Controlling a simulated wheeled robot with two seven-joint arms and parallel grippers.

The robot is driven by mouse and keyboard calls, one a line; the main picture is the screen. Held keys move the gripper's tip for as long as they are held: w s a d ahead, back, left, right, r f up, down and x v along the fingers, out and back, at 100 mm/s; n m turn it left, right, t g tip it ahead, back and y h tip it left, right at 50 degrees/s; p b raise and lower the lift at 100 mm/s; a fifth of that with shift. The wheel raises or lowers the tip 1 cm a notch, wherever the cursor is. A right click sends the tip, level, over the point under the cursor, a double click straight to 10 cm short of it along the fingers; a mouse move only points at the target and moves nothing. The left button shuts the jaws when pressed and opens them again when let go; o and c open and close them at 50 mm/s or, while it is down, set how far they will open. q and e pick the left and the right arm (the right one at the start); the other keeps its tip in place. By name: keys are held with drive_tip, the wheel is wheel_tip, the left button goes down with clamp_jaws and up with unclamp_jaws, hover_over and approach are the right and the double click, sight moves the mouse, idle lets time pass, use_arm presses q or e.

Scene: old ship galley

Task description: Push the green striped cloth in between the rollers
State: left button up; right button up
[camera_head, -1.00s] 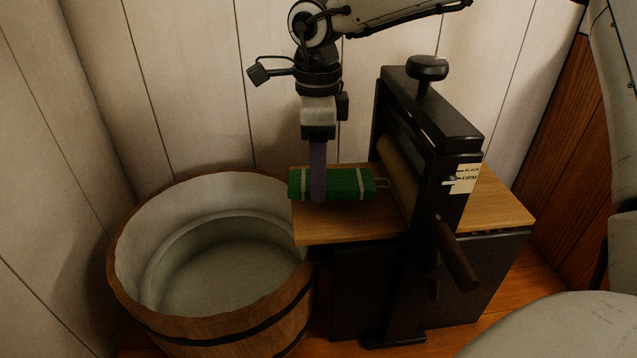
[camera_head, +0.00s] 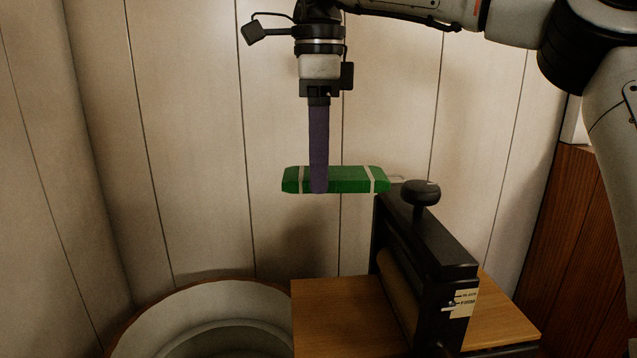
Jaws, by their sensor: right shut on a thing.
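The green cloth (camera_head: 350,180) is a flat bundle with pale stripes near its ends. My right gripper (camera_head: 318,188) is shut on it, its purple finger in front of the cloth's left part. The cloth hangs level in the air, above the left board (camera_head: 335,318) and apart from it. The rollers sit in a black press frame (camera_head: 440,245) to the lower right. A tan roller (camera_head: 397,290) shows beside the board; the gap between the rollers is not clear from here. My left gripper is not in view.
A black knob (camera_head: 421,190) tops the press, close to the right of the cloth. A wooden tub (camera_head: 205,298) with a pale inside stands at lower left, cut by the frame. A pale plank wall (camera_head: 200,150) stands behind.

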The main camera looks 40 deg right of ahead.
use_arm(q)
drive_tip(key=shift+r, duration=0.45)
use_arm(e)
drive_tip(key=shift+r, duration=0.9)
drive_tip(key=o, duration=1.2)
use_arm(q)
drive_tip(key=shift+p, duration=0.35)
use_arm(e)
drive_tip(key=shift+r, duration=0.1)
